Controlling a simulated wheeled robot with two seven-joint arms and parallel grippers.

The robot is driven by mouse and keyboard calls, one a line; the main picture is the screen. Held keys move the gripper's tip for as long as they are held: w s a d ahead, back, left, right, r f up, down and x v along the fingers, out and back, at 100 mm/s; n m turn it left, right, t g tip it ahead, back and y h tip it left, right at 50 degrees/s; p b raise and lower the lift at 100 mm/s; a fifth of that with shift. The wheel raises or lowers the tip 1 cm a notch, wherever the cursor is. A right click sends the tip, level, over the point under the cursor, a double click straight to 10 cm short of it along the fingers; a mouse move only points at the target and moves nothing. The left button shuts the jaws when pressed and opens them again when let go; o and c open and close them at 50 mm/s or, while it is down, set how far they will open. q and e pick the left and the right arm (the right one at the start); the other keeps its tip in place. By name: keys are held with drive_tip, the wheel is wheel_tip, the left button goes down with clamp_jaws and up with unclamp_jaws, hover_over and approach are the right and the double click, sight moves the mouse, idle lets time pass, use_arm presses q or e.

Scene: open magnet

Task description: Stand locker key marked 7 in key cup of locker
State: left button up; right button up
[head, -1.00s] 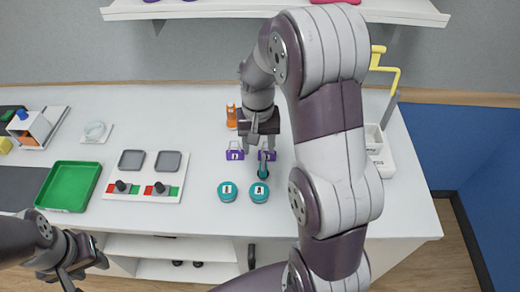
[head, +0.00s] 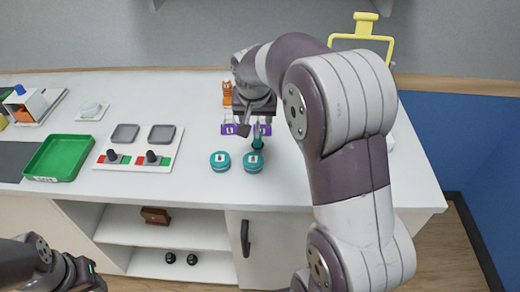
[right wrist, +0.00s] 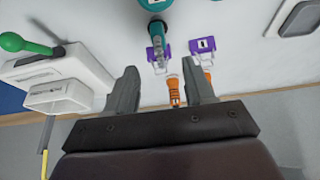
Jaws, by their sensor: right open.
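Two purple key-like pieces with white number tags lie on the white counter, a left one (head: 228,129) and a right one (head: 265,130). They also show in the right wrist view, one (right wrist: 155,56) below a teal and grey upright piece (right wrist: 157,29), the other (right wrist: 203,46) beside it. The digits are too small to read. Two round teal pieces with labels, left (head: 220,161) and right (head: 253,161), stand in front. My right gripper (head: 257,118) is open and empty above the purple pieces. My left gripper (head: 82,274) is low at left; its jaws are unclear.
A green tray (head: 60,158) and a white panel with grey pads and black knobs (head: 140,150) lie to the left. An orange figure (head: 227,93) stands behind my right gripper. A white box with a green handle (right wrist: 62,80) is nearby. Counter between panel and teal pieces is clear.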

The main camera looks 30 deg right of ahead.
sight(258, 135)
drive_tip(key=x, duration=0.5)
drive_tip(key=shift+w+r, duration=0.1)
drive_tip(key=shift+w, duration=0.3)
drive_tip(key=shift+s+d+f, duration=0.1)
drive_tip(key=shift+s+f, duration=0.05)
drive_tip(key=shift+f, duration=0.5)
drive_tip(key=x, duration=0.5)
drive_tip(key=shift+d+p, duration=0.15)
drive_tip(key=shift+p, duration=0.25)
drive_tip(key=shift+s+r, duration=0.1)
drive_tip(key=shift+s, duration=0.05)
clamp_jaws()
